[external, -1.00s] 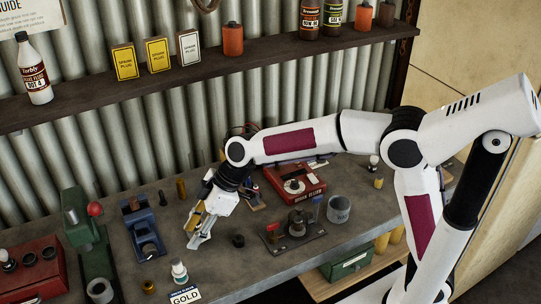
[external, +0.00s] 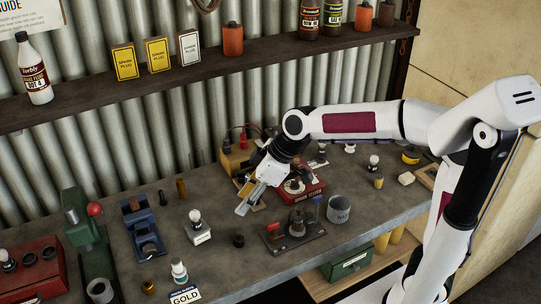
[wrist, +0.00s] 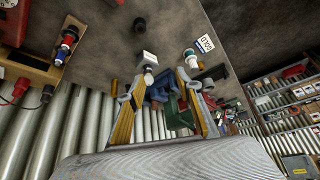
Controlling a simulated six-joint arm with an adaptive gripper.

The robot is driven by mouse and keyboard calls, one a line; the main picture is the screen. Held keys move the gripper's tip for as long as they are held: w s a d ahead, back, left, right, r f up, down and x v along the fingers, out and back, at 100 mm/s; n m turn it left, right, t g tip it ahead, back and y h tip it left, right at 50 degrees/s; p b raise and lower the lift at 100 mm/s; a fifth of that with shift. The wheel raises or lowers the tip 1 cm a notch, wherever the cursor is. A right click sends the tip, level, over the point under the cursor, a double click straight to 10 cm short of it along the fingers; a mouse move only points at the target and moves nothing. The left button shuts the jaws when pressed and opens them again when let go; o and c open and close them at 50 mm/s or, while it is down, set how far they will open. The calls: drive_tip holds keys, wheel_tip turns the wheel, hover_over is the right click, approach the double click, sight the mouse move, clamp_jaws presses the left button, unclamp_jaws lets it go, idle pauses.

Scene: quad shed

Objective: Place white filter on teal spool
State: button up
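My gripper (external: 245,203) is up and right of the white block, above the bench, pointing down and left. In the wrist view its two fingers (wrist: 160,78) are spread with nothing gripped between them.
A red box (external: 308,190) and a wooden box (external: 236,158) lie behind my gripper. A dark plate with posts (external: 290,239) and a grey cup (external: 339,209) stand to the right. A blue vice-like tool (external: 147,238) and green press (external: 85,235) stand left.

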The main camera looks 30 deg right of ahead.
drive_tip(key=s+d+r+m+t+h, duration=0.1)
drive_tip(key=s+d+m, duration=0.2)
drive_tip(key=d, duration=0.6)
drive_tip(key=s+d+r+m+t+h, duration=0.1)
drive_tip(key=s+d+m, duration=0.2)
drive_tip(key=d, duration=0.6)
drive_tip(key=s+d+f+m+h, duration=0.3)
drive_tip(key=s+d, duration=0.6)
drive_tip(key=d, duration=0.3)
drive_tip(key=f+m, duration=0.1)
drive_tip(key=m, duration=0.1)
drive_tip(key=shift+s+d+m+t, duration=0.3)
drive_tip(key=shift+s+d+m, duration=0.05)
drive_tip(key=shift+d+m, duration=0.05)
